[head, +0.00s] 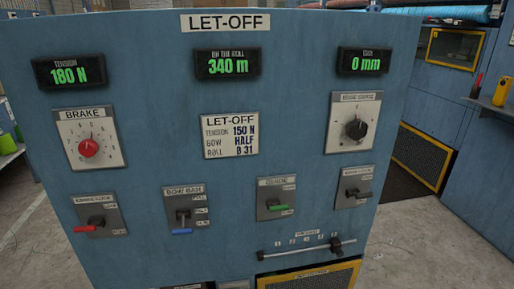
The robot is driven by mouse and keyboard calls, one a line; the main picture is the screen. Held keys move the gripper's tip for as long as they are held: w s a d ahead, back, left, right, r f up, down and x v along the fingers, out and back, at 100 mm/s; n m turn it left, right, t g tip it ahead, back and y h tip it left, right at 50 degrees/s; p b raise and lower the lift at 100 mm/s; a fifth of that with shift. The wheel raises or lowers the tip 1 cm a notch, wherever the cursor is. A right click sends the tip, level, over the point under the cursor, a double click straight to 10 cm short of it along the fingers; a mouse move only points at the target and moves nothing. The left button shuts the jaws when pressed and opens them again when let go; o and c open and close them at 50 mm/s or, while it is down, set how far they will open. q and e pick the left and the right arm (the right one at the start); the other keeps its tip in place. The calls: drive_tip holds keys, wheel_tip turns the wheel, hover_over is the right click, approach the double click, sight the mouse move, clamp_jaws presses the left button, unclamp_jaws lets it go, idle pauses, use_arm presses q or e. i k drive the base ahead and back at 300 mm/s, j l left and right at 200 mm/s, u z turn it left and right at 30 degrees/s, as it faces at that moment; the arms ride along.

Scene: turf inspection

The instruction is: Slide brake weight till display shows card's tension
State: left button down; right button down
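The tension display (68,73) at the upper left of the blue let-off panel reads 180 N in green. The card (230,147) in the middle of the panel reads tension 150 N, bow half, roll B 31. At the lower right, a dark sliding weight (336,245) sits near the right end of a thin horizontal bar (290,251) under a small numbered scale. The label above that scale is too small to read surely. Neither of my grippers shows in the head view.
A brake dial (89,147) with a red knob and another dial (355,129) with a black knob flank the card. Several small levers (181,231) line the panel below. A yellow-framed mesh (310,276) lies under the bar. Blue machinery (440,120) stands at right.

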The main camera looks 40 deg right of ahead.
sight(336, 244)
drive_tip(key=z, duration=2.1)
